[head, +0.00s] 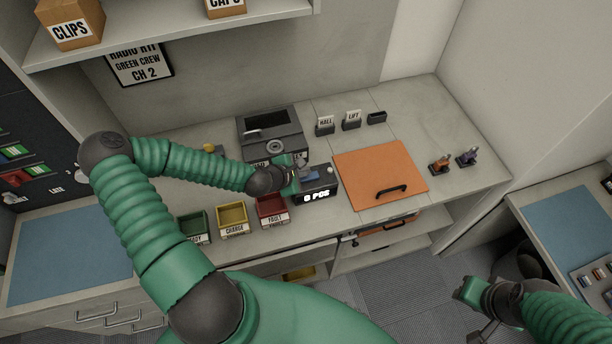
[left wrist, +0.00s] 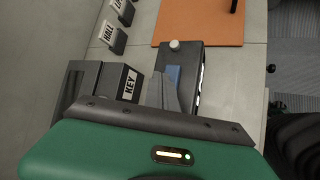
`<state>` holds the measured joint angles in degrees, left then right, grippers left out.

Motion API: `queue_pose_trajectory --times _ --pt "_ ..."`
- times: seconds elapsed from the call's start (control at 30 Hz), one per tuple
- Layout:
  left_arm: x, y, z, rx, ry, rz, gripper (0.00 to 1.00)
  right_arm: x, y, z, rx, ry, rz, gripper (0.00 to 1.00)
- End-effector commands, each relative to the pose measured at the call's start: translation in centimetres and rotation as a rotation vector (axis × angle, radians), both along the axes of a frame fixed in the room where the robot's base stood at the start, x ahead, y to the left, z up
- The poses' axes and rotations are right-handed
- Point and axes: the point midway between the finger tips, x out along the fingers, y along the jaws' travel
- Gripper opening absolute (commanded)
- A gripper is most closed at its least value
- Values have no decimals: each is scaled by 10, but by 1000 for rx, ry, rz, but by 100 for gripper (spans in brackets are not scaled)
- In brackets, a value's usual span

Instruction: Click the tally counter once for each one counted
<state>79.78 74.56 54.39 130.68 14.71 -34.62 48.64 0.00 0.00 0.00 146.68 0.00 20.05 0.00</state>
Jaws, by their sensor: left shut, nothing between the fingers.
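The tally counter (head: 318,194) is a dark box on the counter top with a lit display that looks like "6 POS", though the digit is hard to read. In the left wrist view, the counter (left wrist: 196,60) shows a blue button (left wrist: 173,73) and a pale round knob (left wrist: 174,44). My left gripper (head: 300,174) is shut and empty, with its fingertips over the blue button's end of the box. Whether they touch the button I cannot tell. My right gripper (head: 468,291) is off the counter at lower right, away from everything, its fingers unclear.
A dark machine (head: 270,125) stands behind. Green (head: 194,228), yellow (head: 232,219) and red (head: 271,209) bins line the front edge. An orange panel with a handle (head: 380,172) lies to the right.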

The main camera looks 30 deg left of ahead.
Motion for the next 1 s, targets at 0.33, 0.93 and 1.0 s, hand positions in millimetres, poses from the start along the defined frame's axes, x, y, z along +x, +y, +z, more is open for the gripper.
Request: queue_pose_trajectory --times 0.33,0.93,1.0 --pt "-1 -2 -7 -1 1 0 0 0 0 -3 0 0 0 33" --pt "-1 -1 -12 0 1 -1 0 0 0 -7 0 0 0 33" --pt "-1 -1 -13 0 1 -1 0 0 0 -8 0 0 0 33"
